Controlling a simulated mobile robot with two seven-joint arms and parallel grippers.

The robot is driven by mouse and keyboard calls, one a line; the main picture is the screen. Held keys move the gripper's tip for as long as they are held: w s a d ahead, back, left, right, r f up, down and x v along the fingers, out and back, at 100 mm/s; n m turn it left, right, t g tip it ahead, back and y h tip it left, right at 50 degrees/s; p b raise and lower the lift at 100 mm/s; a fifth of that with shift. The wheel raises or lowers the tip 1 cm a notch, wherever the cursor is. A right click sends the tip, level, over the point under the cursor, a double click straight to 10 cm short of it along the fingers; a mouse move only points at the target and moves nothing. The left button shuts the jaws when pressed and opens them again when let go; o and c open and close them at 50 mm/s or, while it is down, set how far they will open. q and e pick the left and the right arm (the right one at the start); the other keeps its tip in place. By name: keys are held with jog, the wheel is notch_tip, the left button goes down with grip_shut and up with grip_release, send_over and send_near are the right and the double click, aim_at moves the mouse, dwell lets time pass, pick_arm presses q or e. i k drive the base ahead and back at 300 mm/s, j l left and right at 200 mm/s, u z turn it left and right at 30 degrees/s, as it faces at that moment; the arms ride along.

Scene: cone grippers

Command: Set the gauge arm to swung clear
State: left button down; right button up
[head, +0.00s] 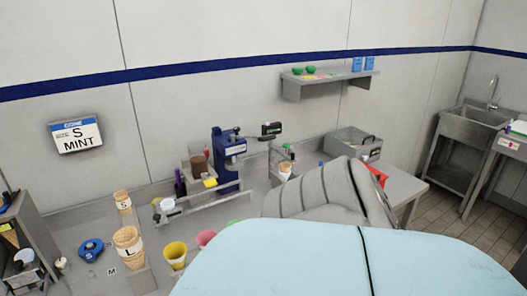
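A small black box with a light green-and-white face (271,128) sits beside the upper right of a blue machine (226,158). It looks like the gauge, but its arm is too small to make out, and I cannot tell whether it is swung in or clear. The blue machine stands on the counter against the wall, with a metal rail in front of it. Neither of my grippers can be made out. A large grey ribbed shape and a pale blue rounded surface fill the lower middle and right and hide part of the counter.
Stacked cones (128,243), a yellow cup (175,255) and a blue round item (91,249) stand on the left counter. A grey metal box (352,143) is at the right. A wall shelf (328,82) hangs above. A sink (475,118) is at far right.

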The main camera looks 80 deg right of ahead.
aim_at(291, 159)
jog(key=z, duration=2.7)
jog(key=i+l+u, duration=0.15)
jog(key=u, duration=0.25)
jog(key=i, duration=0.05)
